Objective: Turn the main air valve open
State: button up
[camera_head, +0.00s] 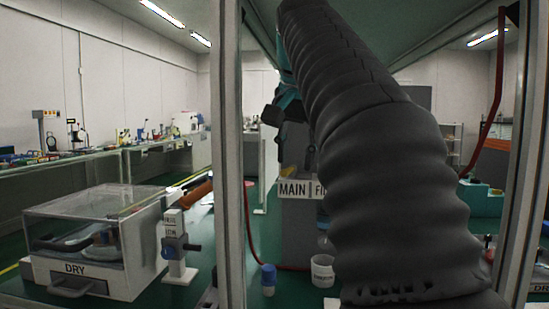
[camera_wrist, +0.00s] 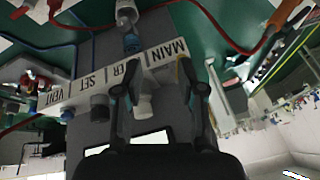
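In the wrist view, where lettering is upside down, a pale strip carries a MAIN label (camera_wrist: 166,53) at its right end. The label also shows in the head view (camera_head: 293,190), on the front of a grey cabinet. My gripper (camera_wrist: 161,66) is open, its two dark fingers spread on either side of the MAIN end of the strip. A pale, short cylindrical fitting (camera_wrist: 145,104) shows between the fingers with clear space around it. A yellowish part shows beside the right finger; I cannot tell whether it is the main valve handle.
The strip continues left past a partly hidden label, SET (camera_wrist: 87,83) and VENT (camera_wrist: 58,97), with dark knobs close by. In the head view, a DRY box (camera_head: 100,240) stands left, a white cup (camera_head: 322,270) and blue-capped bottle (camera_head: 268,279) in front. Metal frame posts flank my arm.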

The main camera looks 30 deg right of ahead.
aim_at(292, 167)
jog(key=w+d, duration=0.1)
jog(key=w, duration=0.1)
jog(key=w+d+p, duration=0.1)
jog(key=w, duration=0.3)
jog(key=shift+d, duration=0.4)
jog(key=shift+w+d+f, duration=0.1)
jog(key=shift+w+f, duration=0.1)
jog(key=shift+w, duration=0.1)
jog(key=shift+x, duration=1.3)
grip_shut()
